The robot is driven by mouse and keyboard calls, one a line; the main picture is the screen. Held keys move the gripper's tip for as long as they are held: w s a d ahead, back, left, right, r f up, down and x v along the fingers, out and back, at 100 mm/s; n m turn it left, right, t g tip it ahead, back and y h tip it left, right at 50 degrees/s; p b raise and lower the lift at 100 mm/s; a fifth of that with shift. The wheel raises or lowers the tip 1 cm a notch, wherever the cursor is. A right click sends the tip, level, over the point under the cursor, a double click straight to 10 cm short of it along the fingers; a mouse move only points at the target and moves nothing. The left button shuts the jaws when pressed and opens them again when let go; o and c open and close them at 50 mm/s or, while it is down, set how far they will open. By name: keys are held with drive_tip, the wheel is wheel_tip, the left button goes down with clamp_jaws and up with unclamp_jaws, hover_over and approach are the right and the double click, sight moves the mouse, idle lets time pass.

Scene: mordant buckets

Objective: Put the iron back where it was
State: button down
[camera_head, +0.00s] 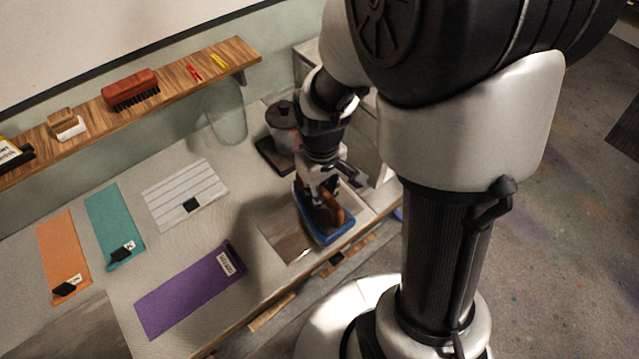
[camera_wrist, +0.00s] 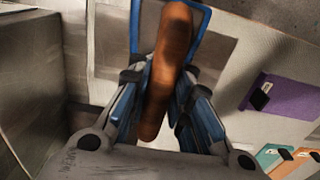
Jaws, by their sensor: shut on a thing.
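The iron has a blue-edged body (camera_head: 322,232) and a brown handle. It is at the right end of the worktable, over or beside a grey-brown square plate (camera_head: 283,243). My gripper (camera_head: 322,192) is above it, shut on the brown handle. In the wrist view the handle (camera_wrist: 167,62) lies between the two fingers of my gripper (camera_wrist: 160,92), and part of the blue-edged body (camera_wrist: 204,18) shows beyond. I cannot tell whether the iron rests on a surface or hangs just above it.
A dark-lidded pot (camera_head: 281,114) stands behind the iron near a grey cabinet. Purple (camera_head: 185,290), striped (camera_head: 184,192), teal (camera_head: 112,225) and orange (camera_head: 62,255) cloths lie to the left. A wooden shelf (camera_head: 171,83) holds a red brush (camera_head: 130,88).

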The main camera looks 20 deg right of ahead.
drive_tip(key=shift+w+f, duration=0.1)
drive_tip(key=shift+f, duration=1.1)
drive_tip(key=shift+b, duration=0.3)
drive_tip(key=shift+f, duration=0.2)
drive_tip(key=c, duration=1.5)
unclamp_jaws()
drive_tip(key=shift+o, duration=0.2)
drive_tip(key=shift+r, duration=0.15)
